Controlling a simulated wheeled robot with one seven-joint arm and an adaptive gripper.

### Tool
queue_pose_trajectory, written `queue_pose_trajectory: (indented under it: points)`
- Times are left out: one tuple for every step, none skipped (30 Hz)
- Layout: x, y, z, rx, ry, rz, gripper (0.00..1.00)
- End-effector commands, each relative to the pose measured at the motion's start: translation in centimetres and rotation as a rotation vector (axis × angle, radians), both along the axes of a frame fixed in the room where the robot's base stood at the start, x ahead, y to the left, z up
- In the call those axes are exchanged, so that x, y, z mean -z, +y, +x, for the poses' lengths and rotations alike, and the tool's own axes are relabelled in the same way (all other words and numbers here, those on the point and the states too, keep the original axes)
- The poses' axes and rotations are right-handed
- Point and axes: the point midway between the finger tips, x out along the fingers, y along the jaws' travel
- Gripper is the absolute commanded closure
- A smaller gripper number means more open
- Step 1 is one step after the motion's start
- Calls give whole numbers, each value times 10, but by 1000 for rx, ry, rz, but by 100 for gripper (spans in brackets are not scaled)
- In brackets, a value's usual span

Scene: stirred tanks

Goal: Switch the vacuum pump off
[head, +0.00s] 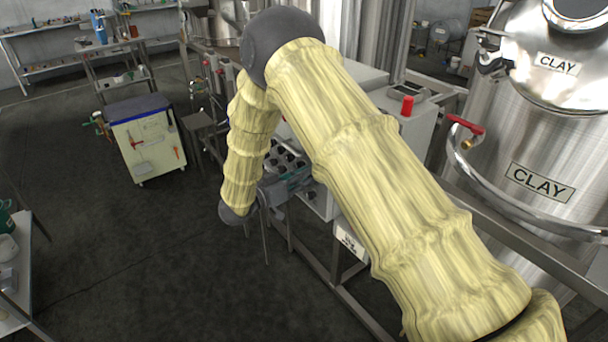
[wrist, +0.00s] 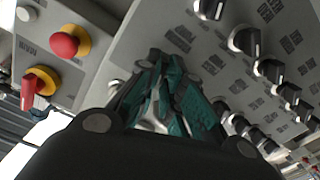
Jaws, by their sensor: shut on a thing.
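A grey control panel (wrist: 165,20) with rows of black and silver selector knobs fills much of the wrist view, and its knobs (wrist: 245,40) have small labels too blurred to read. I cannot tell which is the vacuum pump's. My gripper (wrist: 170,72) has its teal-padded fingers close together against the panel, shut on what seems to be one knob. The fingers hide that knob, so its setting is not visible. In the head view my gripper (head: 287,185) is at the panel (head: 284,158), partly behind my arm.
Left of the fingers in the wrist view are a red mushroom button (wrist: 66,45) on yellow and a red-handled switch (wrist: 36,86) on yellow. In the head view, steel tanks labelled CLAY (head: 540,183) stand right, a wheeled cabinet (head: 146,148) left.

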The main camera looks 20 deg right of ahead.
Motion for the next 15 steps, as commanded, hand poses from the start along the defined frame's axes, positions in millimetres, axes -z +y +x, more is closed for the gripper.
queue_pose_trajectory:
  points:
    - [0,0,-1,0,30,-8,100]
    - [0,0,-1,0,48,-15,100]
    - [0,0,-1,0,68,-22,100]
    - [0,1,-1,0,83,-28,100]
    - [1,1,-1,0,97,-33,100]
    - [1,1,-1,0,113,-38,100]
    - [1,1,-1,0,124,-43,100]
    - [1,1,-1,0,134,-46,100]
    - [1,1,-1,0,146,-50,100]
    - [1,1,-1,0,153,-53,100]
    - [2,1,-1,0,161,-56,100]
    - [2,1,-1,0,168,-59,100]
    - [2,1,-1,0,173,-60,100]
    - [2,1,-1,0,177,-62,100]
    - [2,1,-1,0,180,-63,100]
